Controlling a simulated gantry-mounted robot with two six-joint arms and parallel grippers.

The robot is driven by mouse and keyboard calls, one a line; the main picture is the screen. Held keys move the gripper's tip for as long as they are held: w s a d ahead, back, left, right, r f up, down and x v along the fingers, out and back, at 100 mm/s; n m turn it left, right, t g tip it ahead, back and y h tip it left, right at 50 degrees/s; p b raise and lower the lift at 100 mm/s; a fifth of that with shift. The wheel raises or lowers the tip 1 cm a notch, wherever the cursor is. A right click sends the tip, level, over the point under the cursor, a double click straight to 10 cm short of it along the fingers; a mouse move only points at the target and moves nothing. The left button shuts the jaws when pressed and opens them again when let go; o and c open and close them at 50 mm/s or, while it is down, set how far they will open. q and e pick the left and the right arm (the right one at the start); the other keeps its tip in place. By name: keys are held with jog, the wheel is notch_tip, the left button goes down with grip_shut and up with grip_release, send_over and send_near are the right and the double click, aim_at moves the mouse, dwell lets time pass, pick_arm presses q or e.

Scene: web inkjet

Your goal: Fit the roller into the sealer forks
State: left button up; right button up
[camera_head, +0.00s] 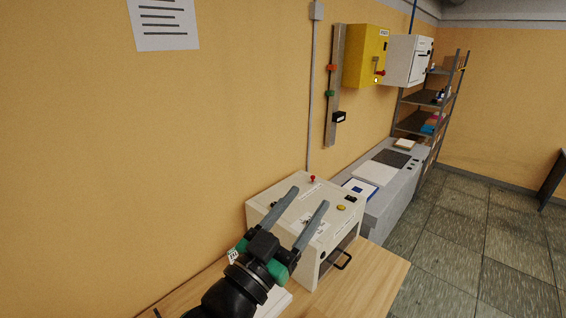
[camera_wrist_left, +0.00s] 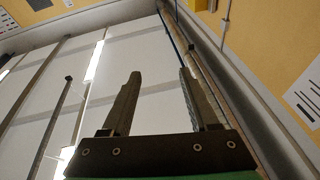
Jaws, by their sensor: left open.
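My left gripper (camera_head: 309,197) is open and empty, raised in front of a cream boxy machine (camera_head: 333,237) on the wooden table. In the left wrist view the two fingers of the left gripper (camera_wrist_left: 160,78) stand apart with nothing between them, pointing toward the ceiling and upper wall. The cream machine has a red button on top, a yellow knob and a dark front opening with a black handle. I cannot tell whether it is the sealer. No roller or forks can be made out in either view. My right gripper is not in view.
The wooden table (camera_head: 380,276) has bare room at its front right. A long grey machine (camera_head: 392,192) stands behind the cream one along the wall. A yellow box (camera_head: 365,52) and a white cabinet (camera_head: 405,60) hang on the wall. A shelf rack (camera_head: 424,100) stands farther back.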

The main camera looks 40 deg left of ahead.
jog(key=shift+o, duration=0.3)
pick_arm(q)
jog(key=s+d+r+t+h, duration=0.2)
jog(key=s+r, duration=0.3)
jog(key=r, duration=0.5)
jog(key=s+d+r+t+h, duration=0.1)
jog(key=s+d+r+t, duration=0.2)
jog(key=s+r, duration=0.3)
notch_tip(320, 180, up, 4)
jog(key=shift+d+f+m+t+h, duration=0.1)
jog(key=shift+d+m+t+h, duration=0.3)
jog(key=shift+t, duration=0.1)
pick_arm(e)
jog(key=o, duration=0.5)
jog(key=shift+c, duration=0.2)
